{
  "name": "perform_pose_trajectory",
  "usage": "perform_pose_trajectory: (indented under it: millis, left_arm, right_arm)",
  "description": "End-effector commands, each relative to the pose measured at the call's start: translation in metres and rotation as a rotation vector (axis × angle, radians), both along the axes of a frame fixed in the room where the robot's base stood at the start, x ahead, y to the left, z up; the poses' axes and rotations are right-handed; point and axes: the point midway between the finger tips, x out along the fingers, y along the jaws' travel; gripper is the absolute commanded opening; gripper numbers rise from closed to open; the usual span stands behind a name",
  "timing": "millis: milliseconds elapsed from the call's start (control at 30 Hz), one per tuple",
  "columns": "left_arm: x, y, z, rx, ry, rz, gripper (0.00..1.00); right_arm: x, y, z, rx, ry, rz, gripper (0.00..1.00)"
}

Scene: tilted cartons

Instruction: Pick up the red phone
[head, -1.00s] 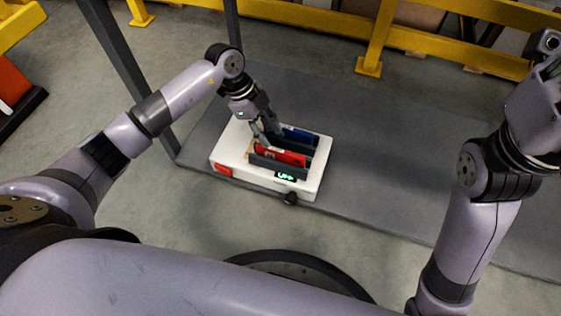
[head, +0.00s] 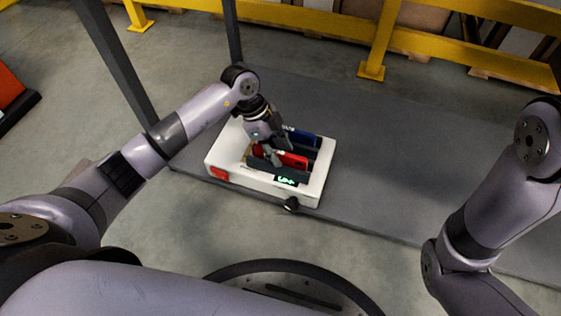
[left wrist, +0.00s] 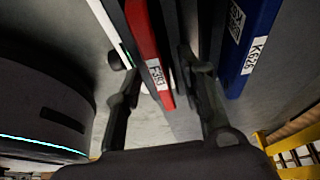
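The red phone (head: 292,160) stands on edge in a slot of a white charging box (head: 312,193). In the left wrist view the red phone (left wrist: 148,45) carries a white label. My left gripper (head: 272,154) reaches down at the phone's left part. In the left wrist view my left gripper (left wrist: 162,72) is open, with one finger on each side of the phone. A gap shows between the phone and the right finger. The fingers hide part of the phone. My right gripper is outside the head view.
A blue phone (head: 303,138) stands in a slot behind the red one; it also shows in the left wrist view (left wrist: 248,45). Dark slot dividers stand close around both. The box rests on a grey platform (head: 410,165) with free room to the right. A grey post (head: 115,60) stands to the left.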

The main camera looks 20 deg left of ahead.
Motion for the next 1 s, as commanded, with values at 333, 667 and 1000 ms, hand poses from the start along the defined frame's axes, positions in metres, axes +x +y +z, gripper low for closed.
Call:
perform_pose_trajectory:
  millis: [333,667,1000]
  left_arm:
    - [-0.0001,-0.0001,0.0006,0.000,0.000,0.000,0.24]
    - [-0.0001,0.0000,0.0006,0.000,0.000,0.000,0.02]
    - [0.0002,-0.0001,0.0011,-0.001,-0.001,0.000,0.00]
  right_arm:
    - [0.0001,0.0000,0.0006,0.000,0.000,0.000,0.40]
    - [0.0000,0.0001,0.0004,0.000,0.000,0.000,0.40]
    - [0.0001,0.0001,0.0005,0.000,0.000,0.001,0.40]
